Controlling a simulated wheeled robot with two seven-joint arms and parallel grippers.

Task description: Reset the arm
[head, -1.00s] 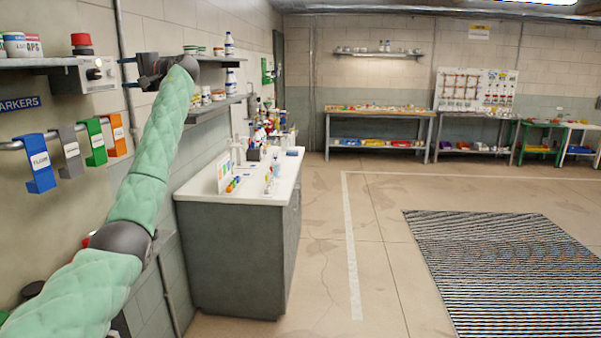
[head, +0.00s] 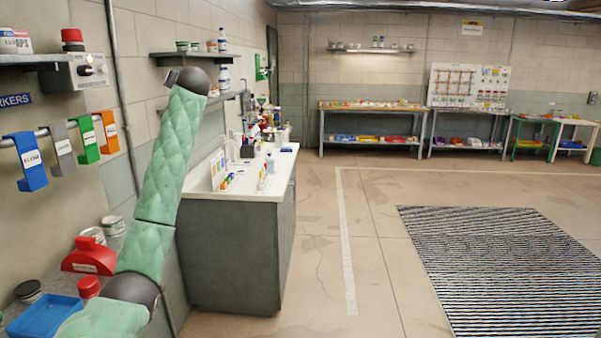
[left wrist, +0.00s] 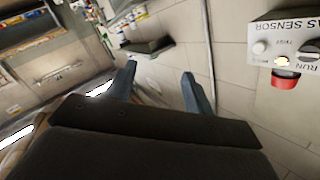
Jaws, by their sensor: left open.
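My left arm rises from the bottom left of the head view, its green padded links nearly upright. My left gripper (head: 172,77) is mostly hidden behind the dark wrist joint at the top. In the left wrist view the two fingers of my left gripper (left wrist: 158,77) stand apart, with nothing between them. The sensor box (left wrist: 285,45) also shows in the left wrist view, upside down and apart from the fingers, with "SENSOR" and "RUN" lettering. My right gripper is not in view.
Coloured marker hooks (head: 56,152) hang on a wall rail. A red case (head: 88,257) and a blue tray (head: 45,317) lie beside my left arm. A white-topped counter (head: 235,195) stands beyond it. Open floor (head: 372,240) and a striped mat (head: 490,265) lie to the right.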

